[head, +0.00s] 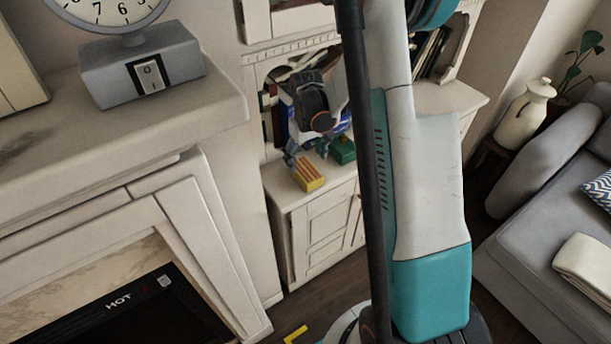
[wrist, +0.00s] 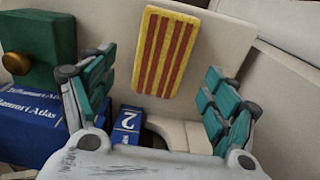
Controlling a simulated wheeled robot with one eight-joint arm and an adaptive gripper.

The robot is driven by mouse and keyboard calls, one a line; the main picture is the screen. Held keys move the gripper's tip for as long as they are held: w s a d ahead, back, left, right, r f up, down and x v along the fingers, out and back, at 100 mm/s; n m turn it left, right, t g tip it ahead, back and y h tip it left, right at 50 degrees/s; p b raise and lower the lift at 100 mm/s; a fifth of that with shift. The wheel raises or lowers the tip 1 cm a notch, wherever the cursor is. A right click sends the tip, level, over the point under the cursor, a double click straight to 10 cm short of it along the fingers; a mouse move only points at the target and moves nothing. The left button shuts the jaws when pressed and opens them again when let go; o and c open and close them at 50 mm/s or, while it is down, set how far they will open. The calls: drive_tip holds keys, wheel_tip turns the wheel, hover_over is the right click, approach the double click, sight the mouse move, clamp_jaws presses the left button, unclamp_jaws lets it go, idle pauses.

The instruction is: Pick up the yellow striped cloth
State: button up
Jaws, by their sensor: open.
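The yellow striped cloth (head: 309,176) has red stripes and lies on the cream cabinet top, near its front edge, in the head view. In the wrist view the cloth (wrist: 166,52) shows as a flat folded rectangle at upper centre. My gripper (wrist: 157,66) is open, with its teal padded fingers spread to the left and right of the cloth's near end in that picture. Nothing is held between them. In the head view my gripper (head: 305,152) is just behind and above the cloth, partly hidden by my wrist. I cannot tell whether a finger touches the cloth.
A green box (wrist: 38,48) sits on a blue atlas (wrist: 38,125) to the left in the wrist view. Another blue book (wrist: 127,121) lies between the finger bases. The cabinet top (wrist: 222,52) is bare right of the cloth. A mantel (head: 120,117) stands left in the head view.

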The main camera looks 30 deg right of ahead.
sight(306, 169)
drive_tip(key=shift+a+f+b, duration=0.1)
drive_tip(key=shift+f+b, duration=1.1)
drive_tip(key=shift+f, duration=1.75)
drive_tip(key=shift+c, duration=0.6)
drive_tip(key=c, duration=0.9)
